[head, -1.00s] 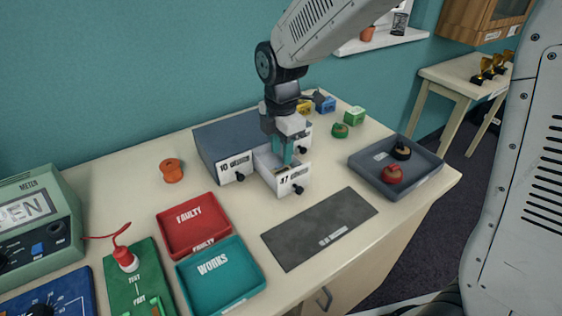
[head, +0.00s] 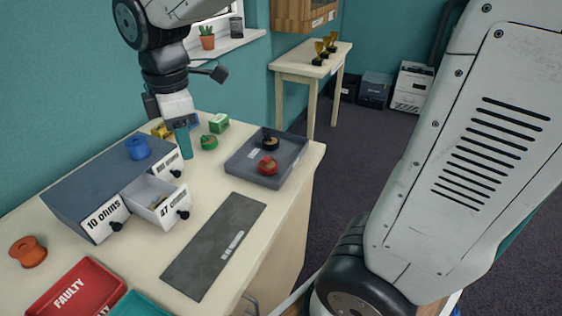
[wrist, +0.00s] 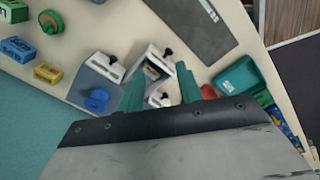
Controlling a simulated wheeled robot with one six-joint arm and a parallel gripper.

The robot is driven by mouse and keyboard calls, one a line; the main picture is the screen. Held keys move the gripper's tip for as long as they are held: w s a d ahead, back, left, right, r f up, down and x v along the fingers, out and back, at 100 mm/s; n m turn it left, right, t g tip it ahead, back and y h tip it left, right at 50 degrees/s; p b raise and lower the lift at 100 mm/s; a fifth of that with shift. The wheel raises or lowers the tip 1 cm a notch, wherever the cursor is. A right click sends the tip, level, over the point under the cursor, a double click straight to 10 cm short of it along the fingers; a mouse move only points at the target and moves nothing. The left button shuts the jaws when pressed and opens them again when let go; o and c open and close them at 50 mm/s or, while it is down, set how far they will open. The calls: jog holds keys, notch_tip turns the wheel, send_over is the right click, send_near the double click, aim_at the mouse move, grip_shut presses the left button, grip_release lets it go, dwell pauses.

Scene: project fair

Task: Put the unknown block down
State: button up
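My gripper (head: 185,145) hangs above the bench, at the right end of the grey drawer cabinet (head: 85,183). In the wrist view its two teal fingers (wrist: 159,72) are apart, with nothing held between them. The 47 ohms drawer (head: 155,208) is pulled out, and small pale pieces lie inside it. It also shows beyond the fingers in the wrist view (wrist: 153,62). I cannot tell which thing is the unknown block. A green-and-white box (head: 219,123) and a yellow block (head: 160,131) stand behind the cabinet.
A blue spool (head: 137,148) sits on the cabinet. A grey tray (head: 240,170) holds a red and a black spool. A green spool (head: 209,142) stands near it. The dark mat (head: 205,255) is bare. A red FAULTY tray (head: 75,292) and an orange spool (head: 28,252) are lower left.

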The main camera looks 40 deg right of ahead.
jog(key=s+d+m, duration=0.4)
jog(key=s+m, duration=0.3)
jog(key=s, duration=0.2)
jog(key=s+d+m, duration=0.5)
jog(key=s+m, duration=0.3)
jog(key=s, duration=0.1)
jog(key=shift+s+m+t, duration=0.15)
jog(key=shift+m+t, duration=0.15)
jog(key=shift+t, duration=0.1)
jog(key=shift+d, duration=0.1)
